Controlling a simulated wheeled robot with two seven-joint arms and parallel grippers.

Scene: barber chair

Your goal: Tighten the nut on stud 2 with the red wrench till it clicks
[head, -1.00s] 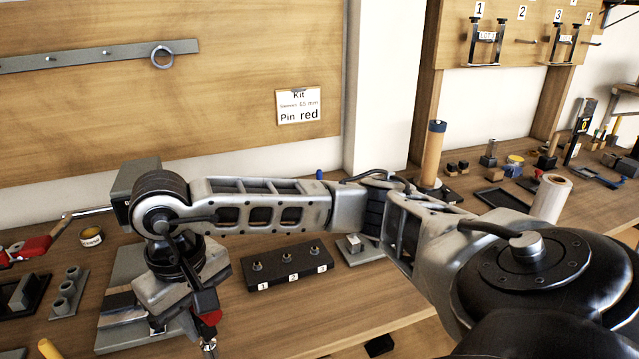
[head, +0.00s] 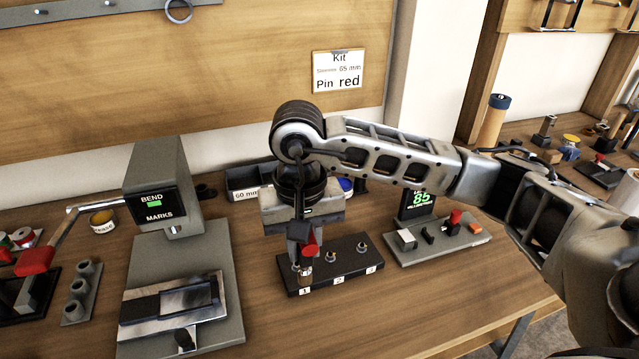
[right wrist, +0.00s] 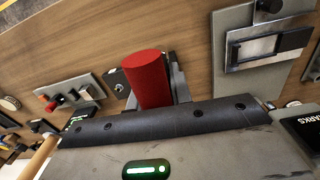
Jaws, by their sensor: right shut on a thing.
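The black stud block (head: 325,290) stands on the bench with labels 1, 2 and 3 along its front. Stud 2 (head: 331,256) and stud 3 (head: 361,246) show; stud 1 is hidden behind the tool. My right gripper (head: 302,238) points down over the block's left end, shut on the red wrench (head: 310,250). The wrench's metal lower end is at stud 1; I cannot tell whether it touches. In the right wrist view the red handle (right wrist: 150,80) sits between the jaws and hides much of the block. My left gripper is not in view.
A grey bending device (head: 165,250) stands left of the block. A plate with a display reading 85 (head: 420,198) stands to the right. A dark bin (head: 243,182) is behind. Bare bench lies in front of the block.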

